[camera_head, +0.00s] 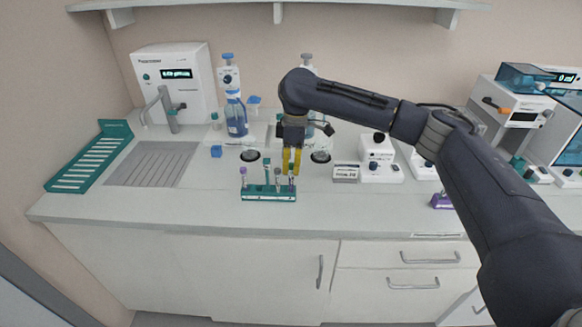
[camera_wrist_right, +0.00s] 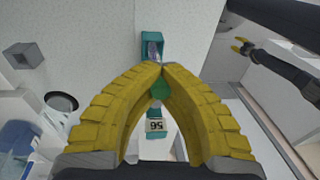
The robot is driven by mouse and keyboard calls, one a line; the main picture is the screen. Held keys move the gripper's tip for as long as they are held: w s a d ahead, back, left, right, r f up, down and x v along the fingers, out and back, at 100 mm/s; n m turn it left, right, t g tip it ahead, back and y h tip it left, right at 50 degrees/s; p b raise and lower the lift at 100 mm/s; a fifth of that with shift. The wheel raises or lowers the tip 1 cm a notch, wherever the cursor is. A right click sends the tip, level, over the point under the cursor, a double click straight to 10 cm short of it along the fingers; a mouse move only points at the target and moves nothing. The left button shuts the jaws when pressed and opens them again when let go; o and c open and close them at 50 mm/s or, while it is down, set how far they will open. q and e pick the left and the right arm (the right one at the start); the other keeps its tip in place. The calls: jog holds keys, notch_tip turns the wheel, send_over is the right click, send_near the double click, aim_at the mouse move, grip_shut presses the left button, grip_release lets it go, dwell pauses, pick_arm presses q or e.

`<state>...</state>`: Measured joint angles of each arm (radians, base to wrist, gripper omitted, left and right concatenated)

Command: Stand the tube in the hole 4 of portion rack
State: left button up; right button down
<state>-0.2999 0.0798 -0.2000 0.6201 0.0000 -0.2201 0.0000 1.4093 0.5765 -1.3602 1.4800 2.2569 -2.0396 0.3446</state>
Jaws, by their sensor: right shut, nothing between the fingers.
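A teal rack (camera_head: 268,196) stands near the counter's front edge with several capped tubes upright in it. One tube has a purple cap (camera_head: 243,170); a taller one has a green cap (camera_head: 266,162). My right gripper (camera_head: 291,172) points down over the rack's right end, its yellow fingers shut and empty. In the right wrist view the fingertips (camera_wrist_right: 162,66) meet, with a green cap (camera_wrist_right: 160,90) seen between the fingers and teal rack parts (camera_wrist_right: 152,38) beyond. My left gripper (camera_wrist_right: 240,45) shows small at the upper right there, fingers apart.
A small white device (camera_head: 380,172) is to the right, and a purple block (camera_head: 441,201) farther right. The counter front left of the rack is clear.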

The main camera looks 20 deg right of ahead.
jog(key=shift+f, duration=0.25)
jog(key=c, duration=1.5)
grip_release()
jog(key=r, duration=0.4)
jog(key=d+r, duration=0.1)
jog(key=r, duration=0.3)
jog(key=w+r, duration=0.1)
jog(key=r, duration=0.3)
jog(key=shift+w+d, duration=0.1)
jog(key=shift+d, duration=0.05)
